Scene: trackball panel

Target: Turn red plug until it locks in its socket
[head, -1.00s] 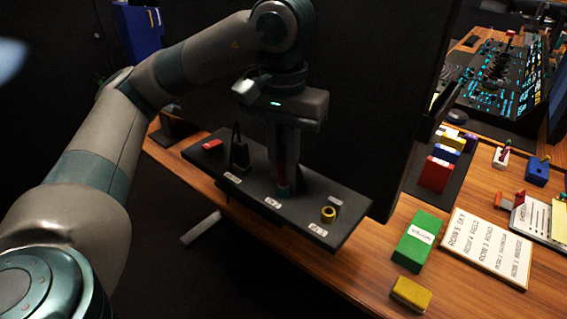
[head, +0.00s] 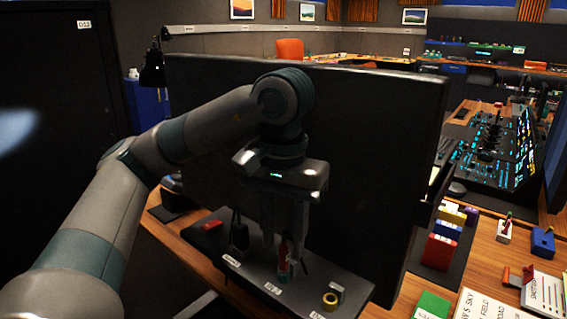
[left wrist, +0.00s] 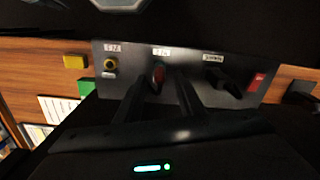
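The red plug (head: 283,252) stands upright in a green-teal socket on the dark panel (head: 355,284), behind the middle label. The wrist view shows the plug too (left wrist: 158,74). My left gripper (head: 285,240) points down over the plug. Its two fingers are spread, with a gap on both sides of the plug in the left wrist view (left wrist: 158,88). I cannot tell how far the fingertips reach down beside the plug. How deep the plug sits in the socket is hidden. My right gripper is in neither view.
A black plug-like part (head: 238,234) and a small red block (head: 212,225) are on the panel's left side, and a yellow ring (head: 330,300) on its right. A large dark monitor (head: 375,150) stands close behind. Colored blocks (head: 440,250) are to the right.

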